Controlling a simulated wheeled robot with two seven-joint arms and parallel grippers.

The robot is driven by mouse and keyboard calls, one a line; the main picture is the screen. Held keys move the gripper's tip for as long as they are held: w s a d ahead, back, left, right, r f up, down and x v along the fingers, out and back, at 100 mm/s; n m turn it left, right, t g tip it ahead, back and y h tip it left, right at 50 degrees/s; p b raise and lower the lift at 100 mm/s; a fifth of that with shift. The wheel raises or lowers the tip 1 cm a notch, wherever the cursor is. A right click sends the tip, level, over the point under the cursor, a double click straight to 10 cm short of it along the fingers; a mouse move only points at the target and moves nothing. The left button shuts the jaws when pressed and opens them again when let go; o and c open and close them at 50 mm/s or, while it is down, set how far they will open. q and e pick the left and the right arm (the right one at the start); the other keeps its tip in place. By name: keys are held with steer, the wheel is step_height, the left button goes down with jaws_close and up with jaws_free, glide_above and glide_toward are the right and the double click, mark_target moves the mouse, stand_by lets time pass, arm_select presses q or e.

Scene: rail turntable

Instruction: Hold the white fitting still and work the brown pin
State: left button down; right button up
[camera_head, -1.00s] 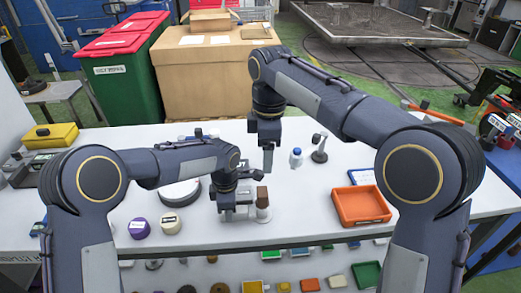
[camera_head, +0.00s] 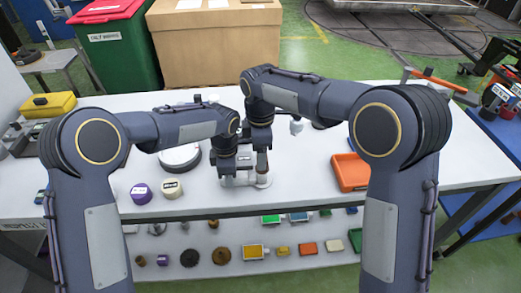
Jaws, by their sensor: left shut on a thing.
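The white fitting (camera_head: 246,180) stands on the white table in the middle of the camera_head view. My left gripper (camera_head: 227,173) is shut on the fitting at its left part. The brown pin (camera_head: 262,166) is upright on the right part of the fitting, small and partly hidden. My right gripper (camera_head: 261,150) points down directly over the pin, at its top. I cannot tell whether its fingers are closed on the pin.
An orange tray (camera_head: 350,172) lies to the right, and a round white-topped item (camera_head: 179,158) lies to the left. A purple jar (camera_head: 141,193) and a cream jar (camera_head: 172,188) stand near the front edge. Several small parts lie on the shelf below (camera_head: 215,270).

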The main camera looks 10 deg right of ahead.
steer(key=shift+f, duration=0.15)
steer(key=shift+c, duration=0.3)
steer(key=c, duration=1.1)
steer(key=shift+r, duration=0.8)
